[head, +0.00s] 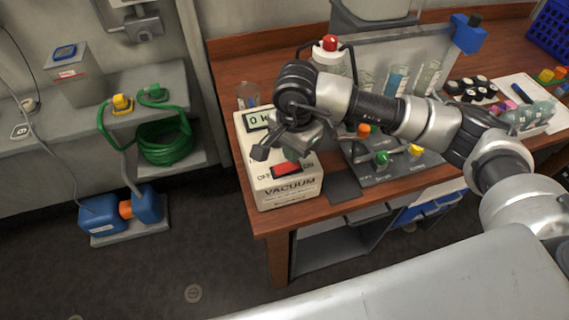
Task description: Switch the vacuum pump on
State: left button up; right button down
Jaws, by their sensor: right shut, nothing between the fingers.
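The vacuum pump (285,194) is a cream box lettered VACUUM at the near left corner of the wooden table. It has a red rocker switch (286,169) between the labels OFF and ON on its front, and a small display (257,121) on top, partly covered by my arm. My right gripper (262,153) is over the left part of the pump, up and left of the switch. It is shut and empty. Whether it touches the pump I cannot tell. My left gripper is not in view.
On the wooden table (345,212), a dark panel with coloured valves (382,158) stands right of the pump. A red-capped bottle (329,52) and a clear screen stand behind. A grey bench (60,122) with green hose (165,143) is at left.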

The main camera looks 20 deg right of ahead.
jog(key=shift+f+b, duration=1.4)
jog(key=shift+b, duration=0.1)
dwell(1.1)
jog(key=shift+r, duration=0.1)
jog(key=shift+r+p, duration=0.4)
jog(key=shift+r, duration=0.4)
jog(key=shift+r+p, duration=0.95)
jog(key=shift+r, duration=1.75)
